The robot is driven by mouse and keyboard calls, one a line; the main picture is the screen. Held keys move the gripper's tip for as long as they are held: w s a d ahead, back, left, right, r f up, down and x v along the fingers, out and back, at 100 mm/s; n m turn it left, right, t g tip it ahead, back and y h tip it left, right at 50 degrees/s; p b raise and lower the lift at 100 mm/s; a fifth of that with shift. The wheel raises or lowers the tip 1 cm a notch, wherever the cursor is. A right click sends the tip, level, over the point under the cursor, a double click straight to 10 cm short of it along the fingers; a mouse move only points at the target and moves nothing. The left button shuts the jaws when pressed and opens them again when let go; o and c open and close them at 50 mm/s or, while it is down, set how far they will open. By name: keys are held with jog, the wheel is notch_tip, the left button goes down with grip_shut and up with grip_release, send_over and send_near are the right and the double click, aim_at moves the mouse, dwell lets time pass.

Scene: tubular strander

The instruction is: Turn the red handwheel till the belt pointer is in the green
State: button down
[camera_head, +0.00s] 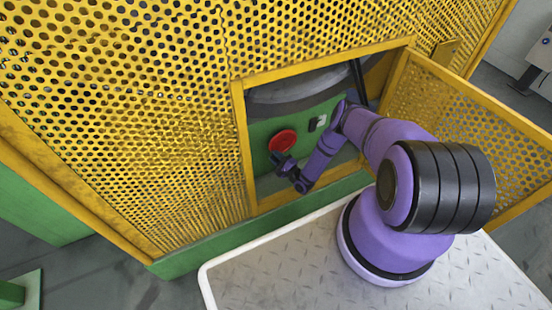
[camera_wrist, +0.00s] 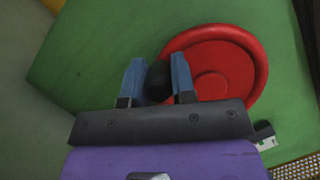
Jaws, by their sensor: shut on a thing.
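The red handwheel (camera_head: 283,141) is on a green panel inside the open guard hatch. It also shows in the wrist view (camera_wrist: 232,62) as a round dished red disc. My gripper (camera_wrist: 157,80) is at the left edge of the wheel in the wrist view. Its two blue fingers are shut on a dark handle (camera_wrist: 157,77) that stands at the wheel's rim. In the head view my gripper (camera_head: 281,160) is at the lower edge of the wheel. A small light plate with a dark part (camera_head: 318,123) sits right of the wheel; I cannot tell whether it is the belt pointer's gauge.
Yellow perforated guard panels (camera_head: 120,100) surround the hatch. The hatch's yellow frame (camera_head: 239,150) is close left of my arm. The open perforated door (camera_head: 465,120) stands to the right. A grey curved drum (camera_head: 300,90) is above the green panel.

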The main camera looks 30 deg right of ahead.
dwell(0.4)
jog(key=c, duration=0.9)
grip_release()
jog(key=shift+c, duration=0.2)
